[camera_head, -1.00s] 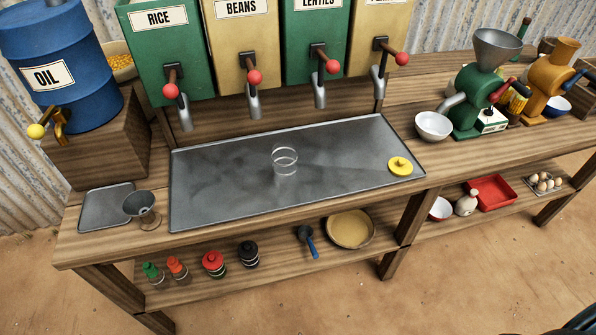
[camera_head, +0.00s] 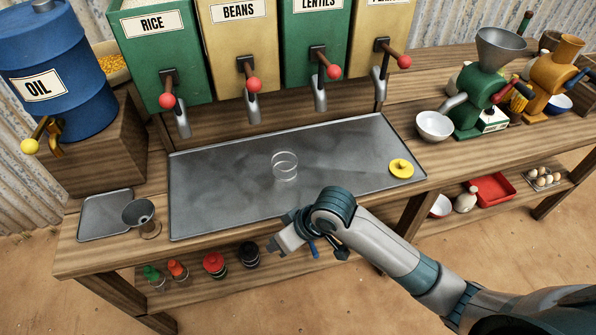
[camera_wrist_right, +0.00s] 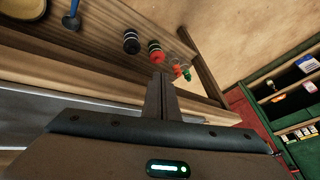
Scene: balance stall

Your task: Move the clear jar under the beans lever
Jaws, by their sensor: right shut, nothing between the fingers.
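The clear jar (camera_head: 285,166) stands upright on the grey metal tray (camera_head: 215,205), near its middle. The beans dispenser (camera_head: 238,50) is a tan bin at the back. Its lever (camera_head: 254,84) has a red knob, and its metal spout (camera_head: 253,108) hangs behind the tray, up and left of the jar. My right gripper (camera_head: 276,247) is in front of the tray's front edge, below the jar in the picture and apart from it. It is shut and empty; its fingers show in the right wrist view (camera_wrist_right: 160,97). My left gripper is not in view.
A yellow lid (camera_head: 401,169) lies on the tray's right end. Rice (camera_head: 152,60) and lentils (camera_head: 315,45) dispensers flank the beans one. A metal cup (camera_head: 140,217) and small tray (camera_head: 105,215) are at left. Several lidded jars (camera_head: 214,264) sit on the lower shelf. The tray around the jar is clear.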

